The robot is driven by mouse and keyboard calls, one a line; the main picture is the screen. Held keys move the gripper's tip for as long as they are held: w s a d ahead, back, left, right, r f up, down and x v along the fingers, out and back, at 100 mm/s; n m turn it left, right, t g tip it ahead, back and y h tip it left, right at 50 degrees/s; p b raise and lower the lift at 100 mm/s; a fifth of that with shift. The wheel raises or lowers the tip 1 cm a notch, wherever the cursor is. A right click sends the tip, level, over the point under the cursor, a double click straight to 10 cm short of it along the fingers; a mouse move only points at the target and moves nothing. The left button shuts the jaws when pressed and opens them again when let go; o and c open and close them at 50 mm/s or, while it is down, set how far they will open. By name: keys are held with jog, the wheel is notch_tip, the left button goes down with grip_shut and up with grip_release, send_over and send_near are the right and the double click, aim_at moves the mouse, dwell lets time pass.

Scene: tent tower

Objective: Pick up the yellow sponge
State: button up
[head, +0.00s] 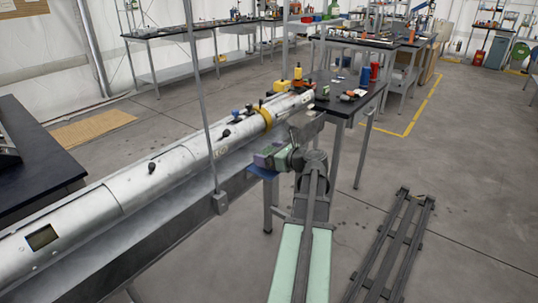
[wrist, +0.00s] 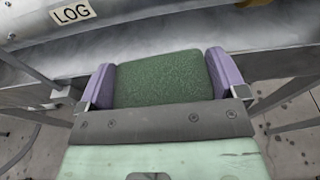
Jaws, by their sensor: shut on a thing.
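My gripper (wrist: 160,62) is shut on a block with a rough green face, which looks like a scouring sponge (wrist: 158,84). The block fills the space between the two purple fingers, which press on its left and right sides. No yellow shows on it in the wrist view; its other faces are hidden. In the head view my gripper (head: 267,156) is beside the long silver tube, near the corner of a black-topped table. The held block is too small to make out clearly there.
The long silver tube (head: 185,161) lies just beyond my gripper, with a "LOG" label showing in the wrist view (wrist: 72,14). The black-topped table (head: 345,104) holds a red can (head: 374,71) and a blue can (head: 365,77). A dark metal frame (head: 395,250) lies on the floor.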

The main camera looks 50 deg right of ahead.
aim_at(269, 152)
notch_tip(269, 152, up, 18)
jog(key=p, duration=1.7)
notch_tip(269, 152, down, 20)
jog(key=b, duration=2)
jog(key=shift+r, duration=0.25)
jog(key=shift+f, duration=0.2)
jog(key=o, duration=0.6)
jog(key=s, duration=0.3)
jog(key=s+r+p, duration=0.1)
jog(key=s, duration=0.3)
jog(key=s+r+p, duration=0.1)
jog(key=s, duration=0.2)
jog(key=shift+s+a+r, duration=0.1)
jog(key=shift+s+r, duration=0.05)
jog(key=shift+s, duration=0.15)
